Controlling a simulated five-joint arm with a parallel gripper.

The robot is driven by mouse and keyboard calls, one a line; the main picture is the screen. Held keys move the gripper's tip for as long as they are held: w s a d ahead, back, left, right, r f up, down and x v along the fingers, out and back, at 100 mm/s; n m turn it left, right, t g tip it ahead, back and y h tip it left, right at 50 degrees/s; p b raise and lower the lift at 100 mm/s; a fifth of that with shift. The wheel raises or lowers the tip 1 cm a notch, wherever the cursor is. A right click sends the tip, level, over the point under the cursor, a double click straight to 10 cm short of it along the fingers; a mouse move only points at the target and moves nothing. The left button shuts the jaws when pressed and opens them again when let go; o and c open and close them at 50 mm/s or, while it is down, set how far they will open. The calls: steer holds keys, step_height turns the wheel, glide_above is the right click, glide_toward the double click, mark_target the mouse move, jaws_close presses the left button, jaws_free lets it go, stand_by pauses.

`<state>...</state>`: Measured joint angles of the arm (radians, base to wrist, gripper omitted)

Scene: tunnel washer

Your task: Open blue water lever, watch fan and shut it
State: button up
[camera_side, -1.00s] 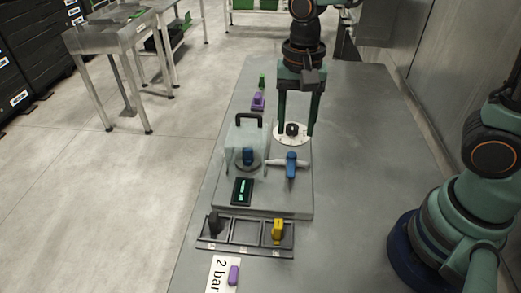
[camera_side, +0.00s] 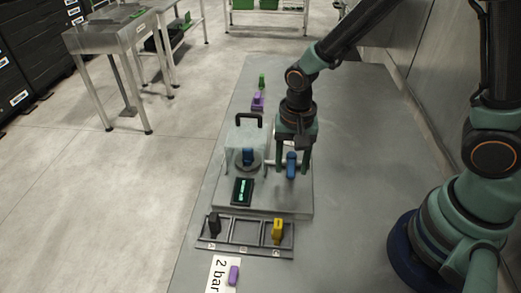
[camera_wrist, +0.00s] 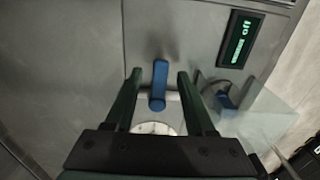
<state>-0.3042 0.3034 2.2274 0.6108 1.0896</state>
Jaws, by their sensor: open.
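The blue water lever (camera_side: 291,165) stands on a pale pipe on the grey panel, right of the clear cover. In the wrist view the blue lever (camera_wrist: 159,84) lies between the two fingers. My gripper (camera_side: 294,170) is open around it, one finger on each side, with gaps showing on both sides. The gripper also shows in the wrist view (camera_wrist: 158,75). A second blue part (camera_side: 249,156), which may be the fan, sits on a dark round base under the clear cover. The white dial is mostly hidden behind my gripper.
A dark display (camera_wrist: 240,40) reads "off". The clear cover (camera_side: 233,140) with a black handle stands close to the gripper's left. A rack (camera_side: 246,248) holds a black and a yellow piece in front.

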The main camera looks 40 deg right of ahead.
jaws_close()
steer(key=shift+d+n, duration=0.1)
steer(key=shift+n, duration=0.2)
steer(key=n, duration=0.1)
steer(key=s+d+n, duration=0.1)
steer(key=n, duration=0.1)
steer(key=shift+d, duration=0.1)
steer(key=n, duration=0.1)
steer(key=d+n, duration=0.1)
steer(key=n, duration=0.3)
steer(key=shift+s+d, duration=0.15)
steer(key=shift+d, duration=0.25)
steer(key=n, duration=0.1)
steer(key=d+n, duration=0.1)
steer(key=n, duration=0.2)
steer(key=shift+d, duration=0.35)
steer(key=shift+w+d+n, duration=0.25)
steer(key=shift+d+n, duration=0.05)
steer(key=shift+n, duration=0.7)
steer(key=shift+w+d+n, duration=0.25)
steer(key=shift+d+n, duration=0.05)
steer(key=shift+n, duration=0.7)
